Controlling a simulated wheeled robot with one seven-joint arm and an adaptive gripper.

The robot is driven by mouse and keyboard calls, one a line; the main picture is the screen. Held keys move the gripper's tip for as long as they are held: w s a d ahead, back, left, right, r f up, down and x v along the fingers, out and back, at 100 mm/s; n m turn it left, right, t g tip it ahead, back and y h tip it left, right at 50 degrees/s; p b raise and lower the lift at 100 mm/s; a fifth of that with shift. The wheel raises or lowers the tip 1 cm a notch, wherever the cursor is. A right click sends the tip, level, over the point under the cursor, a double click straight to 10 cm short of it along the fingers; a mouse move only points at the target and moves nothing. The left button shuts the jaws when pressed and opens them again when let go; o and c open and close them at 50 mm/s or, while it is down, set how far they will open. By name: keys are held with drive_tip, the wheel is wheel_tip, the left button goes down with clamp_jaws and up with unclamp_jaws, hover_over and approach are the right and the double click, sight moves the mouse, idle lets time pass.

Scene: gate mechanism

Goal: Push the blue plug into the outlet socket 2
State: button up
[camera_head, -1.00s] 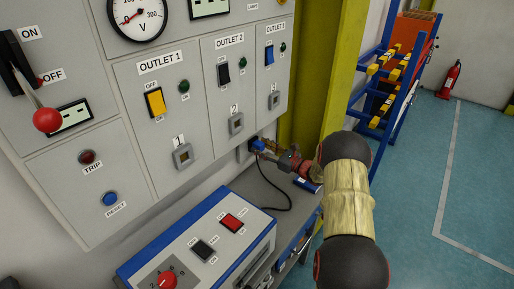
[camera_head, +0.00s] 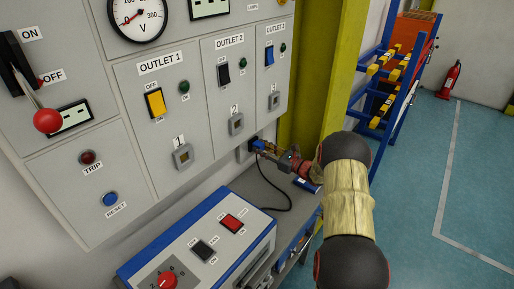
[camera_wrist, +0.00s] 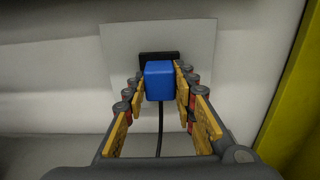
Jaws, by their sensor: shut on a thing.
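The blue plug (camera_wrist: 159,80) is between the yellow-padded fingers of my gripper (camera_wrist: 160,88), which is shut on it. A black cable hangs down from the plug. The plug is right in front of a black wall socket (camera_wrist: 160,56) on a pale plate; I cannot tell whether its pins are inside. In the head view, the plug (camera_head: 257,145) and my gripper (camera_head: 267,149) are low at the wall, below the panel's right part. Outlet socket 2 (camera_head: 236,124) is a grey square under the "2" label on the panel, up and left of the plug, and looks empty.
A grey and blue box (camera_head: 205,240) with a red switch sits on the bench below the panel. The cable (camera_head: 268,203) loops down onto the bench. A yellow-green pillar (camera_head: 318,80) stands close right of the panel. Socket 1 (camera_head: 182,157) is at the panel's left.

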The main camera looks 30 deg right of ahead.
sight(262, 149)
clamp_jaws()
drive_tip(key=shift+s+d, duration=0.15)
drive_tip(key=shift+s, duration=0.3)
idle(0.3)
drive_tip(key=shift+p+v, duration=0.55)
drive_tip(key=shift+v, duration=1.55)
drive_tip(key=shift+s+a+r+p, duration=0.25)
drive_tip(key=shift+s+r+p, duration=0.15)
drive_tip(key=shift+s+r, duration=0.2)
drive_tip(key=s+a+r+p, duration=0.5)
drive_tip(key=s+r, duration=0.5)
drive_tip(key=s+a+r+p, duration=0.1)
drive_tip(key=a+r+p, duration=0.3)
drive_tip(key=a+r, duration=0.5)
drive_tip(key=shift+s+r+p, duration=0.2)
drive_tip(key=shift+r+p, duration=0.2)
drive_tip(key=shift+r, duration=0.75)
